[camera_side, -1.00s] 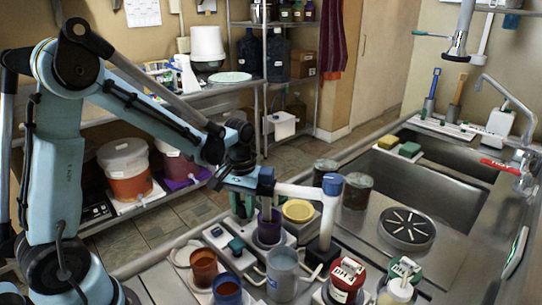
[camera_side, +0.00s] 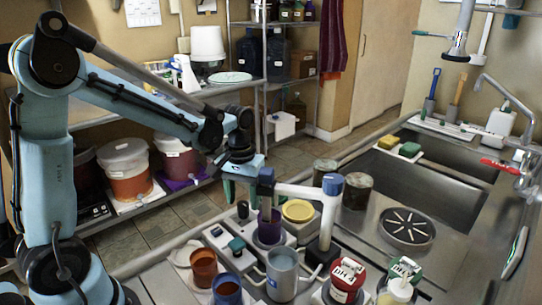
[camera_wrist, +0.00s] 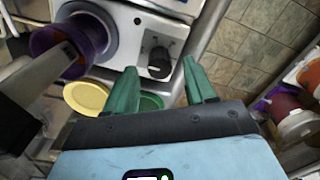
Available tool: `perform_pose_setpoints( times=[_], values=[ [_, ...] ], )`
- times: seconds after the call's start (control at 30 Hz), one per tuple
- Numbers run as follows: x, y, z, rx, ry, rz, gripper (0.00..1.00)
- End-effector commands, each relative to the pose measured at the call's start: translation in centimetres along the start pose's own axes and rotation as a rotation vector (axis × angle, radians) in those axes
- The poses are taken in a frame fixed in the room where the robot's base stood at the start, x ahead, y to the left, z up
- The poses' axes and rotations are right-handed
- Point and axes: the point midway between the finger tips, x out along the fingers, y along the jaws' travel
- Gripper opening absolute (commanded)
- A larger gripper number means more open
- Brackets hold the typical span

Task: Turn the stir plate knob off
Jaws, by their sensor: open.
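The stir plate is a white box (camera_wrist: 128,30) in the wrist view, with a purple vessel (camera_wrist: 88,40) on its top. Its dark knob (camera_wrist: 158,59) sits on the panel end, between and just ahead of my fingertips. In the side view the knob (camera_side: 243,209) shows small, left of the purple vessel (camera_side: 269,229). My gripper (camera_side: 241,193) has green fingers and hovers above the knob, apart from it. In the wrist view my gripper (camera_wrist: 160,66) is open and empty. The knob's exact setting is hard to read.
A blue-capped grey stand (camera_side: 322,225) with a side arm rises close to the purple vessel. Open floor (camera_side: 170,222) lies left of the counter edge.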

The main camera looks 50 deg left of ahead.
Motion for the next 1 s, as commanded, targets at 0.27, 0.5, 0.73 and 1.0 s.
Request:
perform_pose_setpoints(
  times=[0.27, 0.5, 0.73, 1.0],
  values=[
    [-4.7, 0.0, 0.1, 0.000, 0.000, 0.000, 0.55],
    [-7.8, 0.0, 0.0, 0.000, 0.000, 0.000, 0.55],
    [-9.1, 0.0, 0.0, 0.000, 0.000, 0.000, 0.55],
    [-9.1, 0.0, 0.0, 0.000, 0.000, 0.000, 0.55]
  ],
)
